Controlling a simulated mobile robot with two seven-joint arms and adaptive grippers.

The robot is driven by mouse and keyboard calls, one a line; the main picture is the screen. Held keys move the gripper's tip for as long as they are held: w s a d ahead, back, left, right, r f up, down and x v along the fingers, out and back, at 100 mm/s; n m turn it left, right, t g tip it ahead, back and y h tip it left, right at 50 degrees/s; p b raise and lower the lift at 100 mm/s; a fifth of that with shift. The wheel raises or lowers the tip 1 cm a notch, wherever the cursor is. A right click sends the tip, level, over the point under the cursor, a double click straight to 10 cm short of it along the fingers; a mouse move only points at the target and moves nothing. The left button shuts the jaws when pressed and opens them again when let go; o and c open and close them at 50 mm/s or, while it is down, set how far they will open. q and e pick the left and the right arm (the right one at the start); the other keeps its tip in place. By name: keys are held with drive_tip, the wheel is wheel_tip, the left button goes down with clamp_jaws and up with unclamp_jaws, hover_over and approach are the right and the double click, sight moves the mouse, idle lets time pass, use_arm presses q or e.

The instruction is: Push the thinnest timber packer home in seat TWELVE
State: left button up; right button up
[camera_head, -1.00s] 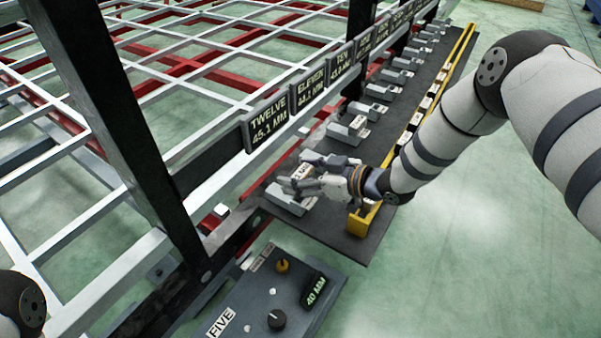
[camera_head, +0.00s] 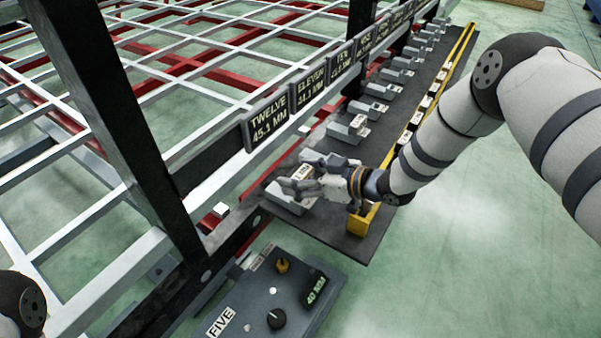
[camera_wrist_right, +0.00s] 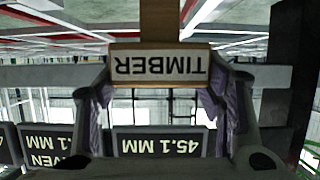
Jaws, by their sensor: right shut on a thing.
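My right gripper (camera_head: 300,180) is over the nearest grey seat (camera_head: 290,203), at the near end of the dark shelf, in front of the sign TWELVE, 45.1 MM (camera_head: 267,128). In the right wrist view the timber packer (camera_wrist_right: 158,68), with a label reading TIMBER upside down, sits between the two fingers, and the gripper is shut on it. How deep the packer sits in the seat is hidden. The sign reading 45.1 MM (camera_wrist_right: 160,143) also shows upside down there. Of my left arm only a dark joint shows at the left edge of the head view; its gripper is out of sight.
More grey seats (camera_head: 345,133) run back along the dark shelf (camera_head: 335,233). A yellow rack (camera_head: 362,219) with several labelled pieces lies along its right side. A control box (camera_head: 272,300) marked FIVE, showing 40 MM, stands in front. The chassis frame (camera_head: 150,240) fills the left.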

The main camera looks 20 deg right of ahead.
drive_tip(key=shift+f+b, duration=0.95)
drive_tip(key=shift+f, duration=0.6)
drive_tip(key=o, duration=1.2)
drive_tip(key=v, duration=1.2)
drive_tip(key=shift+r, duration=0.1)
